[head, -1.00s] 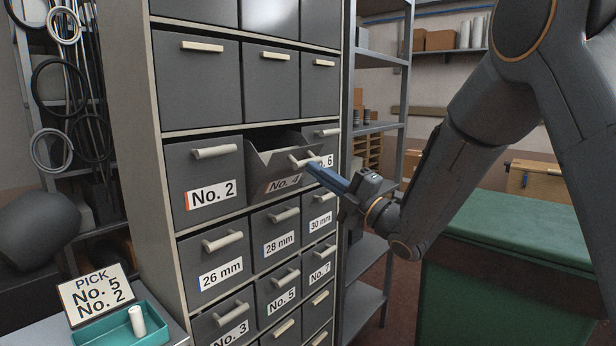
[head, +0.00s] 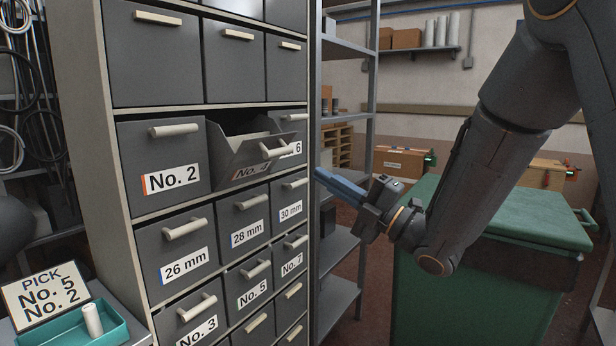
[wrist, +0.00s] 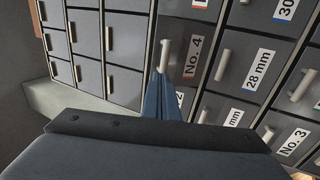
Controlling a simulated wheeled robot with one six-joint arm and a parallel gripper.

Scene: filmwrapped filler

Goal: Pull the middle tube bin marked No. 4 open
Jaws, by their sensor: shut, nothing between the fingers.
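The dark grey bin marked No. 4 (head: 240,158) is in the middle column of the cabinet, between No. 2 and No. 6. It is tipped out, with its top edge forward, its slanted side wall showing and a dark gap behind its front. Its pale bar handle (head: 277,150) is free. My gripper (head: 318,174), with blue fingers, is to the right of the handle and apart from it in the head view. The fingers are shut together and empty. In the wrist view the gripper (wrist: 162,76) points at the cabinet, with the No. 4 label (wrist: 193,58) just beyond.
Bin No. 2 (head: 165,160) and the other bins in view look closed. A metal shelf rack (head: 345,130) stands right of the cabinet. A green-topped bin (head: 490,215) is behind my arm. A teal tray (head: 108,330) and a PICK card (head: 45,293) are at lower left.

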